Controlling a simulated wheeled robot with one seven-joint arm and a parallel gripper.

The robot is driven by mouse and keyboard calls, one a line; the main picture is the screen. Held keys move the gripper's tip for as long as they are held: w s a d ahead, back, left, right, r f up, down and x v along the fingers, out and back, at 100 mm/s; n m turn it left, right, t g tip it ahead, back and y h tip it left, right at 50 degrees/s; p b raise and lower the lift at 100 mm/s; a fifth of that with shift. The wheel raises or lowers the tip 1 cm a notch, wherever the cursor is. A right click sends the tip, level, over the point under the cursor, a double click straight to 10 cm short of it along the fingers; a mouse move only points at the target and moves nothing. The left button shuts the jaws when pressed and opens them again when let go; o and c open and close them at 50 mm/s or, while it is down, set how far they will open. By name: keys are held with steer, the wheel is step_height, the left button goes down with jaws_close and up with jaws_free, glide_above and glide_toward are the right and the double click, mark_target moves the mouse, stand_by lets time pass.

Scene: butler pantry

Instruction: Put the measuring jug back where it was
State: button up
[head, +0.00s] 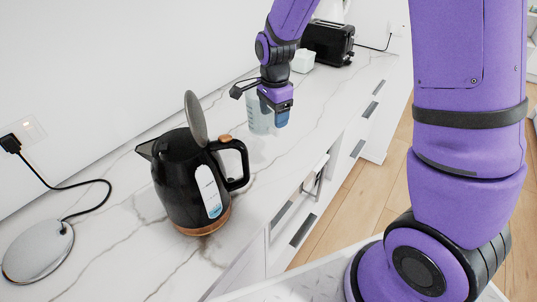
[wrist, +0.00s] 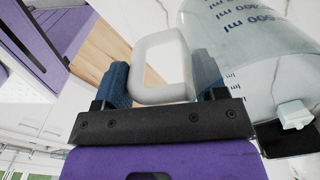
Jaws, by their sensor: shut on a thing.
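The measuring jug (head: 259,118) is clear with a bluish tint and stands on or just above the marble counter behind the kettle; I cannot tell if it touches. In the wrist view its body with "ml" markings (wrist: 262,50) is at the upper right, and its white handle (wrist: 160,52) lies between my fingers. My gripper (head: 282,117) is shut on that handle. In the wrist view the two blue fingers of my gripper (wrist: 162,82) sit on either side of it. The jug's far side is hidden.
A black kettle (head: 178,180) with its lid raised stands in front on the counter (head: 115,235). Its round base (head: 38,250) with a cord lies at the left. A black toaster (head: 328,42) and a small white container (head: 303,61) stand at the back. Counter space around the jug is clear.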

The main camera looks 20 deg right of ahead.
steer(key=s+f+m, duration=0.1)
steer(key=f, duration=0.2)
steer(key=a+f+m, duration=0.1)
steer(key=f+m, duration=0.1)
steer(key=f, duration=0.1)
steer(key=s+f+m, duration=0.1)
steer(key=f, duration=0.2)
steer(key=shift+s+a, duration=0.2)
steer(key=shift+s, duration=0.15)
steer(key=shift+f, duration=0.2)
steer(key=o, duration=1.2)
steer(key=shift+r, duration=0.1)
step_height(320, 180, up, 12)
steer(key=shift+s+r, duration=0.1)
steer(key=shift+r, duration=0.1)
